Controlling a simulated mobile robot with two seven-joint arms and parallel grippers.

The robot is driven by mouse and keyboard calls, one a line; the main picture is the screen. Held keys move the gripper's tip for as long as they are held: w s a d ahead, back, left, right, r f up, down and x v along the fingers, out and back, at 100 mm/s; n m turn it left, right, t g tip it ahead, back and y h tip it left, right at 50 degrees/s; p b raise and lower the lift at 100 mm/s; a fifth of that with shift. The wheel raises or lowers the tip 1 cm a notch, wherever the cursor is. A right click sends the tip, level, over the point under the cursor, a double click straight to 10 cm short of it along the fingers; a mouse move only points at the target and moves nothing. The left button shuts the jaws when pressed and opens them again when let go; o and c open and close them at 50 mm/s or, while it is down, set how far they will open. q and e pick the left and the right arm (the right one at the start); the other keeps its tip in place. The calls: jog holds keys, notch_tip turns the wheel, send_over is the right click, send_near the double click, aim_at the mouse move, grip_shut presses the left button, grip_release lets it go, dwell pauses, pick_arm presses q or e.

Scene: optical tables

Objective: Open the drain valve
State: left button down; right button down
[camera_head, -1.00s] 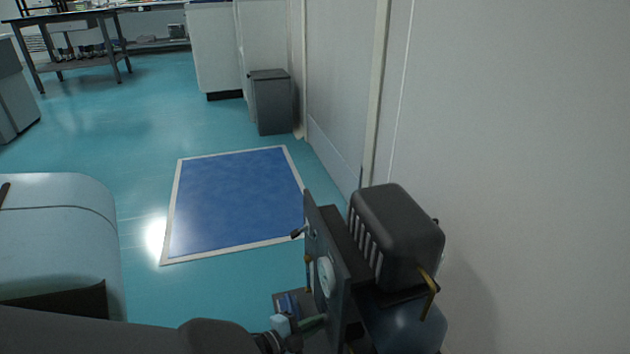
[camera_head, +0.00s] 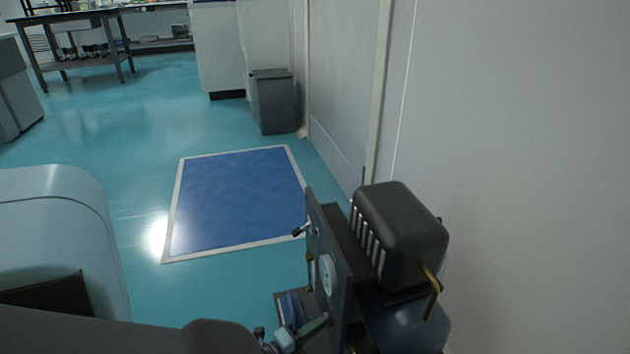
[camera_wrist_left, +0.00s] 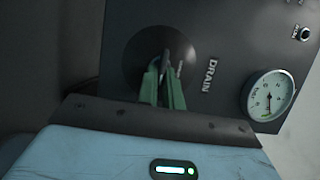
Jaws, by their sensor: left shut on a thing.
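A dark panel (camera_head: 325,235) stands at the lower right of the head view. In the left wrist view the panel (camera_wrist_left: 225,60) carries the word DRAIN beside a round black plate (camera_wrist_left: 140,62), which bears the drain valve handle (camera_wrist_left: 166,58). My left gripper (camera_wrist_left: 165,72) has its green fingers shut on this handle, and they hide part of it. In the head view the left gripper (camera_head: 318,325) reaches the panel's lower part from the left. My right gripper is not in view.
A white gauge (camera_head: 326,275) is on the panel, with a dark ribbed housing (camera_head: 400,235) behind it. A white wall (camera_head: 520,150) is close on the right. A blue mat (camera_head: 238,200) lies on the open floor, and a grey bin (camera_head: 273,102) stands farther back.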

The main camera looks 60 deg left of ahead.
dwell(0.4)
pick_arm(q)
jog(key=c, duration=1.6)
grip_release()
jog(key=shift+o, duration=0.2)
jog(key=shift+s, duration=0.1)
jog(key=s+p, duration=0.2)
jog(key=s, duration=0.5)
jog(key=shift+s+d, duration=0.3)
jog(key=shift+d, duration=0.15)
